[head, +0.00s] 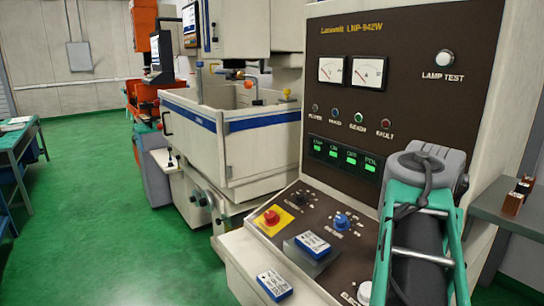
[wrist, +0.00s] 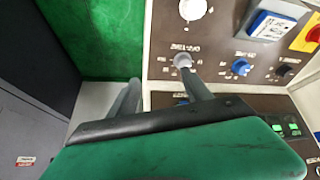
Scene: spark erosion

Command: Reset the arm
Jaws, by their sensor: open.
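My arm (head: 420,225), green and grey, stands at the right of the head view, in front of the machine's control panel. My gripper (wrist: 158,78) shows in the wrist view as two grey fingers set well apart, with nothing between them. One finger is over the grey-green floor edge and the other over the control panel (wrist: 215,45). The tip of the panel-side finger overlaps a small round grey knob-like end; I cannot tell whether they touch. In the head view I cannot make out the fingers; the arm hides part of the panel.
The sloped console carries a red button (head: 271,217), a blue knob (head: 342,220) and a blue-white box (head: 312,244). Another blue-white box (head: 274,284) lies on the ledge in front. A grey shelf (head: 500,215) stands at right. Green floor (head: 95,200) is open at left.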

